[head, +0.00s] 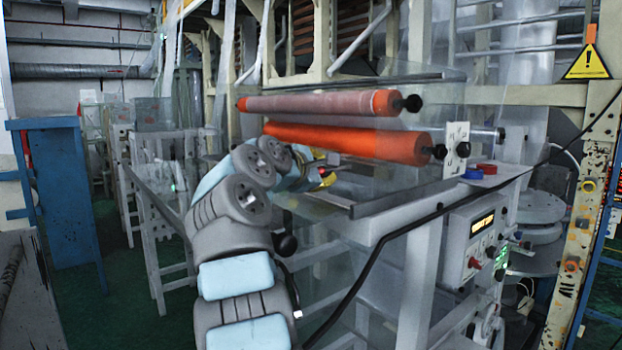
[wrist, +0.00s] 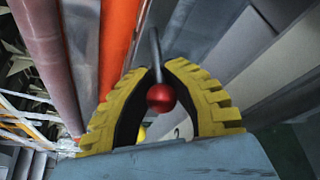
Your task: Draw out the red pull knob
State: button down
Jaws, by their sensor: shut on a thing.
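The red pull knob (wrist: 160,97) is a small shiny ball on the end of a thin grey rod (wrist: 154,50) in the wrist view. My gripper (wrist: 158,70) has two curved yellow fingers with dark inner pads. The fingers arch in from both sides, with their tips close to the rod and the knob between them. My gripper is shut on the knob. In the head view my gripper (head: 326,176) shows only as a bit of yellow below the orange roller; the knob is hidden there.
Two long rollers, one pinkish (head: 310,103) and one orange (head: 350,140), lie just above my gripper behind clear panels. A black cable (head: 400,228) hangs across the front of the machine. A control box (head: 477,235) stands at right, and a blue stand (head: 65,190) at left.

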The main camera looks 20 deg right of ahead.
jog(key=shift+a+r, duration=0.2)
jog(key=c, duration=0.9)
grip_release()
jog(key=shift+f, duration=0.15)
jog(key=shift+s+a, duration=0.1)
jog(key=shift+s, duration=0.05)
jog(key=shift+v, duration=5.9)
